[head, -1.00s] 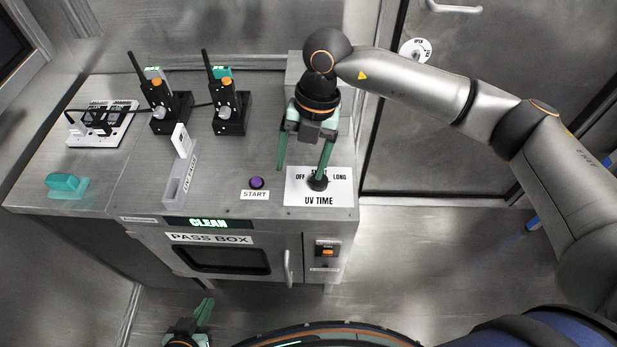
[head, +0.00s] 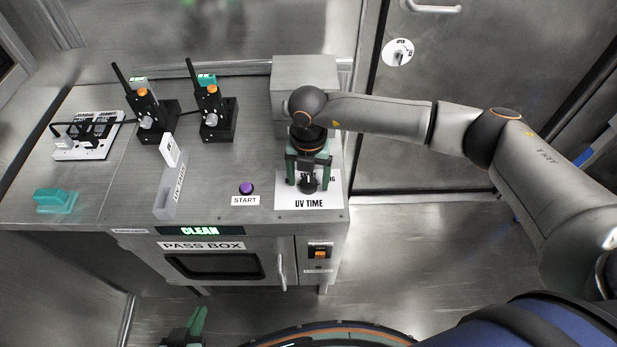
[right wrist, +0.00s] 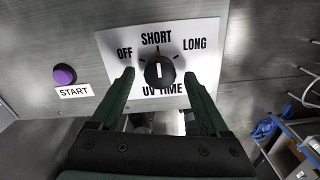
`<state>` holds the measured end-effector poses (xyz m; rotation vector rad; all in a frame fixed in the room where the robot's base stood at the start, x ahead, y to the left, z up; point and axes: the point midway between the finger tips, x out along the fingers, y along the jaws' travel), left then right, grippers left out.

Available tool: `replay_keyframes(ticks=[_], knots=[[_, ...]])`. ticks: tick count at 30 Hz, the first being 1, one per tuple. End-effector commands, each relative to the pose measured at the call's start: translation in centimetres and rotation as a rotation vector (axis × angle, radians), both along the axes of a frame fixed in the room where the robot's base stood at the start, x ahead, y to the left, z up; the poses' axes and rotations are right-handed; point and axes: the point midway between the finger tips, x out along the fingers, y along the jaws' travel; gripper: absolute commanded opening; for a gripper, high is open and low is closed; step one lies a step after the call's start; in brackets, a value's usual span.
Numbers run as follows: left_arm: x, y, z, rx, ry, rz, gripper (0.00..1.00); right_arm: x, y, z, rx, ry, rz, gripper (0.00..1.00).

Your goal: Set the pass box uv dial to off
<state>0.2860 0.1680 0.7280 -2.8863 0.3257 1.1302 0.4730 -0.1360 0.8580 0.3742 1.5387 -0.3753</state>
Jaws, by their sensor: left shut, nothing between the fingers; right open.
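The UV dial (right wrist: 160,70) is a round black knob with a white pointer line, on a white plate (right wrist: 210,62) marked OFF, SHORT, LONG and UV TIME. Its line lies along the SHORT axis, not toward OFF. In the head view the dial (head: 308,185) is partly covered by my right gripper (head: 308,184). In the right wrist view my right gripper (right wrist: 160,92) is open, one finger on each side of the dial's lower part, with gaps visible. Contact cannot be told. My left gripper (head: 198,322) is shut and empty, low at the bottom of the head view.
The pass box (head: 213,264) has a CLEAN display (head: 200,231) and a purple START button (head: 246,188) left of the dial. Two black radios with antennas, a card slot holder (head: 167,190) and a teal block (head: 56,200) are on the top. A grey box (head: 305,80) stands behind.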

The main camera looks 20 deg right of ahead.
Motion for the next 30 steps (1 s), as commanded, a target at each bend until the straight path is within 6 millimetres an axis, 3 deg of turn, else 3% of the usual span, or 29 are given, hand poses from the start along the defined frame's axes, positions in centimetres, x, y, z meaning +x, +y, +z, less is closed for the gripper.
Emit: replay_keyframes(ticks=[11,30], knots=[[-0.01,0.00,0.01,0.000,0.000,0.000,0.00,0.00,0.02,-0.63,0.001,0.000,0.001,0.79],[-0.02,-0.01,0.01,0.000,0.000,0.000,0.00,0.02,0.01,-0.57,0.001,0.000,0.001,0.07]])
